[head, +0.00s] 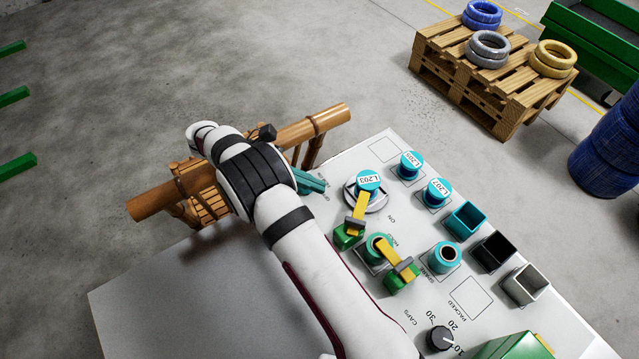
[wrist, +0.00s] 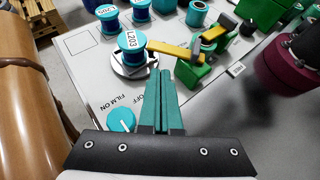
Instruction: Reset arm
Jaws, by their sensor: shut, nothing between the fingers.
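My gripper (head: 313,182) has teal fingers, and in the wrist view (wrist: 164,90) they are pressed together with nothing between them. My white arm reaches across the bench (head: 150,290) from the lower right. The fingertips are above the panel, just left of the spool labelled L203 (head: 369,181), which sits on a round grey plate. In the wrist view the spool (wrist: 131,42) stands ahead and left of the fingertips. A teal knob (wrist: 121,120) marked FILM ON/OFF is left of the fingers. My arm and gripper hide part of the panel's left side.
Two yellow levers on green bases (head: 346,238) (head: 398,277) stand near the spool. A brown wooden rail (head: 310,127) runs behind my wrist. The bench's lower left is clear.

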